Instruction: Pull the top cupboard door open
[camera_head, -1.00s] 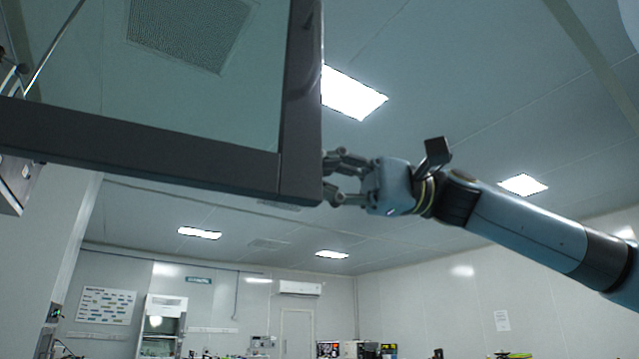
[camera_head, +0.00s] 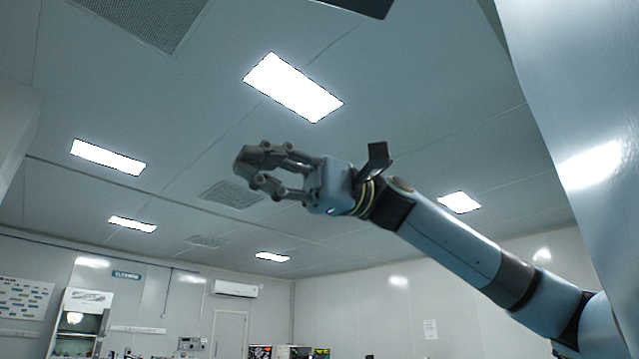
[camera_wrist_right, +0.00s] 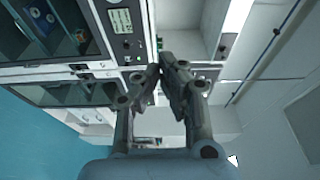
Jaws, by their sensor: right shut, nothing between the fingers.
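My right gripper (camera_head: 250,165) is raised in front of the ceiling in the head view, its fingertips pointing left. It is shut and empty, and touches nothing visible there. A dark corner (camera_head: 362,4) at the top edge looks like part of the cupboard door's frame, above and apart from the gripper; the rest is out of view. In the right wrist view, the gripper (camera_wrist_right: 165,66) points at a cabinet front with dark-framed glass panels (camera_wrist_right: 72,94) and a compartment with blue items (camera_wrist_right: 45,22). I cannot tell which panel is the top door. My left gripper is not in view.
A large pale blue-grey surface (camera_head: 585,130) fills the right side of the head view. A far wall with an air conditioner (camera_head: 234,289) and a white cabinet (camera_head: 80,320) stands well behind. The space around the gripper looks free.

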